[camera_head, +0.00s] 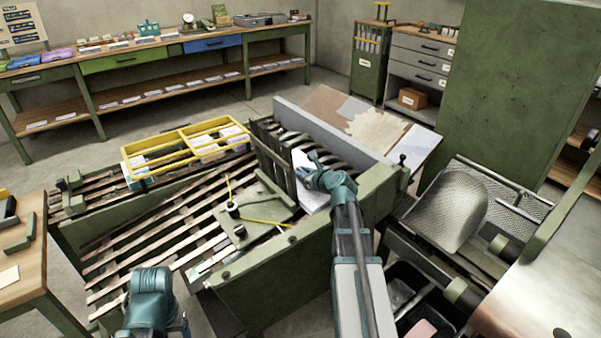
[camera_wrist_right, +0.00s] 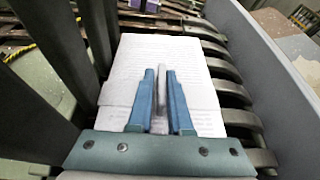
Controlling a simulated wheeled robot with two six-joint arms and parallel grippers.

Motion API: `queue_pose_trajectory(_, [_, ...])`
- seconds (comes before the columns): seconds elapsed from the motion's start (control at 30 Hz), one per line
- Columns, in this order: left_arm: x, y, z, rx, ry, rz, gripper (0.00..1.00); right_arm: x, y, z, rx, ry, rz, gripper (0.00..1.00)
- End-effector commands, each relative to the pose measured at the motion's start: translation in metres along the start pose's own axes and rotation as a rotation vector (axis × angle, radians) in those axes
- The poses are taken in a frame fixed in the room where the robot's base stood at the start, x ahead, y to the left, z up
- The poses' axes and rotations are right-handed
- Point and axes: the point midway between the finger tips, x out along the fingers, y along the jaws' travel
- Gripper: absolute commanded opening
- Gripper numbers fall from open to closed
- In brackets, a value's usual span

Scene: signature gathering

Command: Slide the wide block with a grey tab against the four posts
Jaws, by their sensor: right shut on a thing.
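The wide block (camera_wrist_right: 205,110) is a white stack of printed pages on curved dark slats. It also shows partly in the head view (camera_head: 313,199). Its upright grey tab (camera_wrist_right: 160,100) stands between the blue fingers of my right gripper (camera_wrist_right: 161,75), which is shut on it. In the head view, my right gripper (camera_head: 305,167) covers part of the block. The dark green posts (camera_head: 276,160) stand to the left of the block; they also show in the wrist view (camera_wrist_right: 55,55). I cannot tell whether block and posts touch. My left gripper (camera_head: 165,318) is low at left, its fingers mostly hidden.
A grey wall (camera_head: 335,133) runs along the far right side of the slats. A yellow rack (camera_head: 185,148) and a slatted conveyor (camera_head: 150,232) lie to the left. A wire-mesh guard (camera_head: 455,212) stands at right.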

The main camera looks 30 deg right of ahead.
Motion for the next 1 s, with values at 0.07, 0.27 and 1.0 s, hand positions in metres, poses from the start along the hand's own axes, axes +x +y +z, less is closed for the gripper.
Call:
queue_pose_trajectory(0.07, [0.0009, 0.0001, 0.0000, 0.000, 0.000, 0.000, 0.72, -0.0037, 0.0183, -0.0012, -0.001, 0.004, 0.035, 0.00])
queue_pose_trajectory(0.27, [0.0011, 0.0001, -0.0001, 0.000, 0.000, 0.000, 0.72, -0.0047, 0.0199, -0.0015, 0.000, 0.004, 0.037, 0.00])
queue_pose_trajectory(1.0, [0.0005, 0.0001, 0.0000, 0.000, 0.000, 0.000, 0.72, -0.0030, 0.0148, -0.0009, 0.000, 0.004, 0.030, 0.63])
